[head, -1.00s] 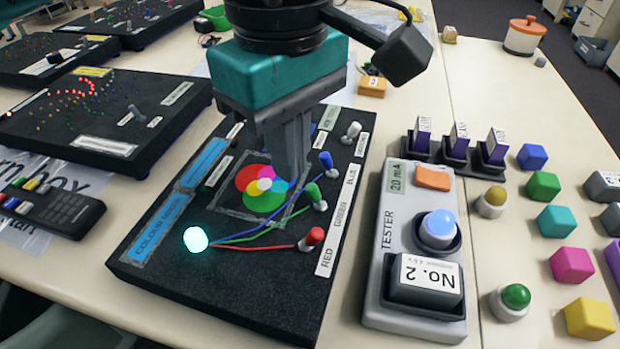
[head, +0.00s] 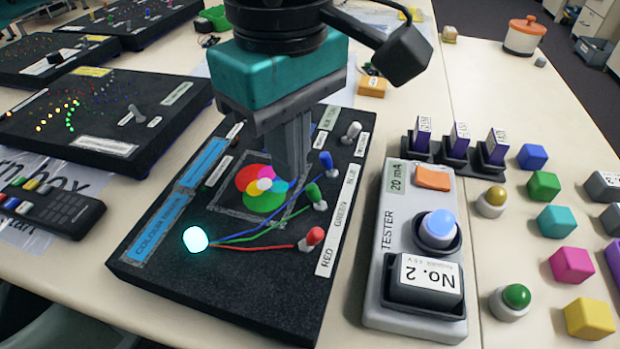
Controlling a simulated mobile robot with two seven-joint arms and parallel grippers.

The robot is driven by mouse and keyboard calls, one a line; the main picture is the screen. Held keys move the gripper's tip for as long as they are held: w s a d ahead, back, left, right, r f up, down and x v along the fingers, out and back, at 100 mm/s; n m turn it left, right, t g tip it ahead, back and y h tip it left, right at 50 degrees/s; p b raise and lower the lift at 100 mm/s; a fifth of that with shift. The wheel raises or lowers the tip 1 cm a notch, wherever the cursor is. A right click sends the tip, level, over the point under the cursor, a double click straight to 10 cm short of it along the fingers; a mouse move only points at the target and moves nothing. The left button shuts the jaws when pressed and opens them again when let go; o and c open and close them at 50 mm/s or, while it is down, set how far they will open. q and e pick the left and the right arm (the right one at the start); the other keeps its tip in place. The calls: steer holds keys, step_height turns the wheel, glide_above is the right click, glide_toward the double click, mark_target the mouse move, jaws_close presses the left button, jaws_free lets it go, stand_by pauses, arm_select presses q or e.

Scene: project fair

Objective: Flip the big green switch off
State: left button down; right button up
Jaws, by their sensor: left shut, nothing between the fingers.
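The green switch (head: 314,194) is a small lever with a green cap on the black colour mixer board (head: 215,303). Its lever tilts to the upper left, like the blue switch (head: 326,162) behind it. The red switch (head: 315,236) in front tilts to the upper right. My left gripper (head: 292,180) is shut and empty, pointing down over the board just left of the green and blue switches. I cannot tell whether its tips touch the board. A round lamp (head: 195,239) on the board glows cyan. My right gripper is out of view.
A grey tester box (head: 412,320) stands right of the board, with coloured cubes and a green-domed piece (head: 516,297) beyond it. A light board (head: 60,150) and a remote (head: 50,211) lie to the left. A white switch (head: 351,131) stands behind the blue one.

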mark_target(302, 202)
arm_select(q)
steer(key=shift+f, duration=0.2)
steer(key=shift+f+b, duration=1.75)
steer(key=shift+b, duration=0.15)
steer(key=shift+s+d, duration=0.2)
steer(key=shift+d, duration=0.4)
step_height(302, 202, up, 7)
steer(key=p, duration=0.4)
steer(key=shift+a, duration=0.35)
steer(key=shift+w, duration=0.1)
